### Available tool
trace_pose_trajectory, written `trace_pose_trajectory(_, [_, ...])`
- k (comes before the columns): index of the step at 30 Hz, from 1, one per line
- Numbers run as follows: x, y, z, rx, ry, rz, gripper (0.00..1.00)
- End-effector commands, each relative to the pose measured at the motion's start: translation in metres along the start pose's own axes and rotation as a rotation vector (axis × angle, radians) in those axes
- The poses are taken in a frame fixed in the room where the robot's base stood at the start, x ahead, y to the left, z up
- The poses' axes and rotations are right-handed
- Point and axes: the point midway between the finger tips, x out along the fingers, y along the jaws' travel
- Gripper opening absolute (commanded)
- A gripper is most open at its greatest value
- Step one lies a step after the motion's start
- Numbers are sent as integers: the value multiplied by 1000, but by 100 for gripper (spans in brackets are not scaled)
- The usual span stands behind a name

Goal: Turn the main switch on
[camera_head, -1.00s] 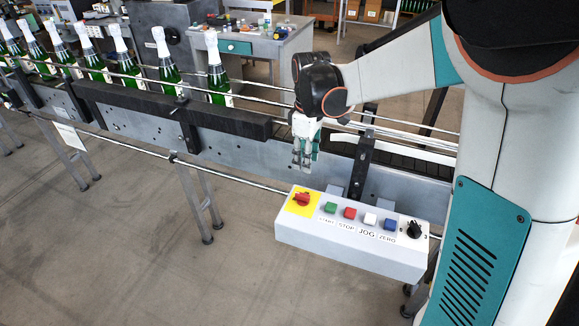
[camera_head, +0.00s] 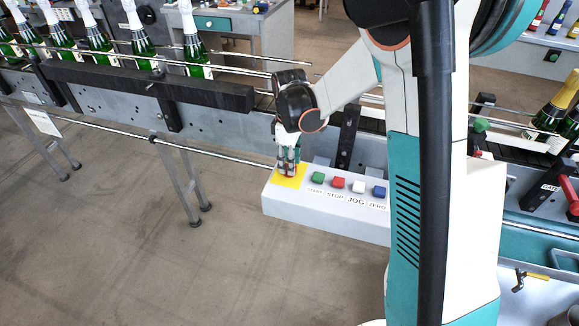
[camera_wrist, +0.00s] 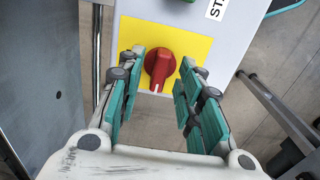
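The main switch is a red rotary knob (camera_wrist: 159,67) on a yellow plate (camera_wrist: 190,43) at the end of the grey control box. In the wrist view its handle points down toward my gripper, slightly tilted. My gripper (camera_wrist: 156,88) is open, with one teal-padded finger on each side of the knob and a gap to both. In the head view my gripper (camera_head: 288,170) is right over the yellow plate (camera_head: 291,181) and mostly hides the knob.
The control box (camera_head: 318,210) also carries a green button (camera_head: 318,177), a red one (camera_head: 338,182), a white one (camera_head: 358,186) and a blue one (camera_head: 379,192). Behind it runs the conveyor with green bottles (camera_head: 195,50). My arm hides the box's right end.

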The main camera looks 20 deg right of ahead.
Motion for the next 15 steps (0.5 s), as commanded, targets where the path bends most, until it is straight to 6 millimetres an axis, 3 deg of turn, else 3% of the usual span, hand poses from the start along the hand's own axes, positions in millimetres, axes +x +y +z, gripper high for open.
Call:
trace_pose_trajectory(4, [10, 0, 0, 0, 0, 0, 33])
trace_pose_trajectory(13, [11, 0, 0, 0, 0, 0, 33])
trace_pose_trajectory(15, [11, 0, 0, 0, 0, 0, 20])
